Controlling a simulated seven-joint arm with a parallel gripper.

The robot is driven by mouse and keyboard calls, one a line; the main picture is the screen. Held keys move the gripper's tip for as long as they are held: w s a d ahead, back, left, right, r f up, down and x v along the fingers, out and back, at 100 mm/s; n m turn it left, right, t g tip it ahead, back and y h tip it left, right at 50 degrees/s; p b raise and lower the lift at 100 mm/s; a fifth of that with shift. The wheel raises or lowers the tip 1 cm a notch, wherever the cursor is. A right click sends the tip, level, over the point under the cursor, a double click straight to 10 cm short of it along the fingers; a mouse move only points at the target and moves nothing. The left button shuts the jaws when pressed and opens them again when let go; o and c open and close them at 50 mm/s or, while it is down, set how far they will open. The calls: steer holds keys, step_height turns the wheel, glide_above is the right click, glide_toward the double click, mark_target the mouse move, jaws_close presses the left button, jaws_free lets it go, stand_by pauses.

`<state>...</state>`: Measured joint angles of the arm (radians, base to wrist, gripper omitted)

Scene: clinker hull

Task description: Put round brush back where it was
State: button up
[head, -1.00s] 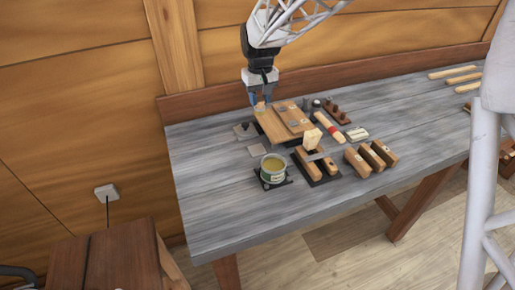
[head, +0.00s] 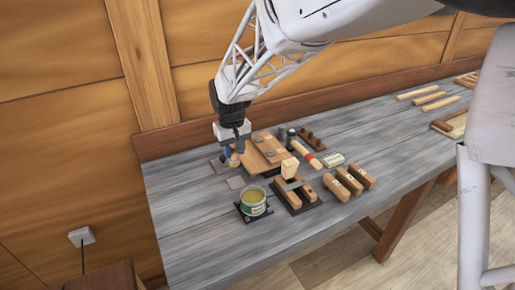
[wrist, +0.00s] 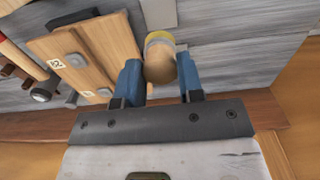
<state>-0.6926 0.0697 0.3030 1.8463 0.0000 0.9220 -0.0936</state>
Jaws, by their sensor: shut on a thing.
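My gripper (head: 234,150) is low at the left of the bench group, beside the wooden board's left edge. In the wrist view its two blue fingers (wrist: 160,82) are shut on the round brush (wrist: 159,66). The brush has a rounded wooden handle and a yellow band, and its far end is hidden. In the head view only a small pale part of the brush (head: 234,161) shows under the fingers. A dark grey square pad (head: 219,166) lies by the gripper, and a lighter square pad (head: 236,183) lies nearer. I cannot tell whether the brush touches a pad.
The wooden board (head: 258,159) with metal pieces is close to the gripper's right. An open tin (head: 253,204) stands in front on a dark mat. Wooden blocks (head: 349,181), a red-banded tool (head: 308,155) and a pegged rack (head: 312,140) lie to the right. The front left bench is bare.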

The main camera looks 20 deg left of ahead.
mark_target(234, 159)
steer(key=shift+f, duration=1.9)
steer(key=shift+f, duration=1.9)
steer(key=shift+f, duration=0.15)
steer(key=o, duration=0.9)
steer(key=shift+o, duration=0.2)
step_height(234, 159, up, 12)
steer(key=shift+r, duration=0.2)
